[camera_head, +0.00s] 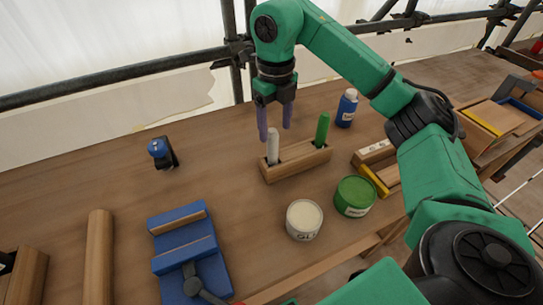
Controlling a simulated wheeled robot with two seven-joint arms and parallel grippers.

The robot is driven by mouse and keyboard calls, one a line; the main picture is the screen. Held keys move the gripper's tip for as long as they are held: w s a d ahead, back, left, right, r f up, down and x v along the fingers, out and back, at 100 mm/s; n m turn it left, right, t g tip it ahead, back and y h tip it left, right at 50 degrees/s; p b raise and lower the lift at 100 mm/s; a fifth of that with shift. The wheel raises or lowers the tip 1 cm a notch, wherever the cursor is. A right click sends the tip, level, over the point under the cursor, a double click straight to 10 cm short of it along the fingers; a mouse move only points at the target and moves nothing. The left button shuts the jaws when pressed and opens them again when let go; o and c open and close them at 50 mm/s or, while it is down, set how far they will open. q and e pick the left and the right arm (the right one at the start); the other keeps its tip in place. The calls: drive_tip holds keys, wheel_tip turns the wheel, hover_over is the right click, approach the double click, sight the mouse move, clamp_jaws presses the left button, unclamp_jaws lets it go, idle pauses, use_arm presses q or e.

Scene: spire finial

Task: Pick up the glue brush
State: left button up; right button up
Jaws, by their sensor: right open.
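Two brush-like handles stand upright in a wooden holder (296,164) in the head view: a pale grey one (272,148) at the left and a green one (322,130) at the right. The pale one is likely the glue brush, though its bristles are hidden in the holder. My right gripper (275,134) points down with its two purple fingers apart, at the top of the pale handle. I cannot tell whether the fingers are around it or behind it. My left gripper is out of view.
A cream-filled pot with partly readable lettering (304,220) and a green pot (355,196) stand in front of the holder. A blue bottle (347,108) stands behind right. A blue vise (185,250) sits at front left.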

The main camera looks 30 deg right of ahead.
sight(272, 149)
drive_tip(key=f, duration=0.2)
drive_tip(key=f+p, duration=0.1)
drive_tip(key=f, duration=0.1)
drive_tip(key=f+p, duration=0.1)
drive_tip(key=f, duration=0.2)
drive_tip(key=shift+w+a+f, duration=0.1)
drive_tip(key=shift+w+a, duration=0.05)
drive_tip(key=shift+w, duration=0.1)
drive_tip(key=shift+f, duration=0.45)
drive_tip(key=c, duration=1)
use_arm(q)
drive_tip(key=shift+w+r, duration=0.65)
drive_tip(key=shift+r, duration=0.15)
use_arm(e)
clamp_jaws()
